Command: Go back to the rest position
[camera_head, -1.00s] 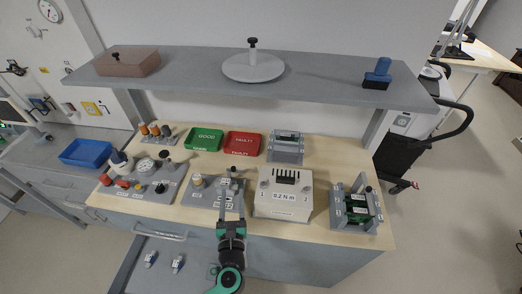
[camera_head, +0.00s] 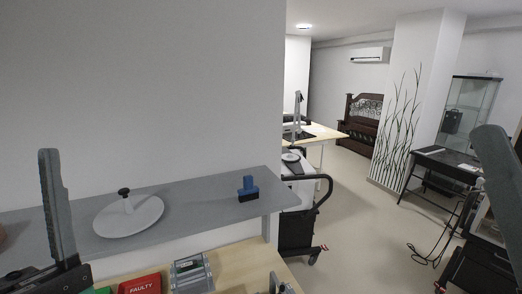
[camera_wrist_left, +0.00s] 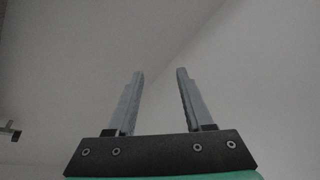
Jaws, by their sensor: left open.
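My left gripper (camera_wrist_left: 160,73) is open in the left wrist view, with two grey fingers spread apart and nothing between them.
A grey shelf (camera_head: 180,188) carries a white disc with a black knob (camera_head: 128,215) and a blue-handled block (camera_head: 248,189). Below are a red FAULTY tray (camera_head: 140,285) and part of the wooden bench (camera_head: 240,262). A black trolley (camera_head: 297,228) stands right of the bench, beside open floor.

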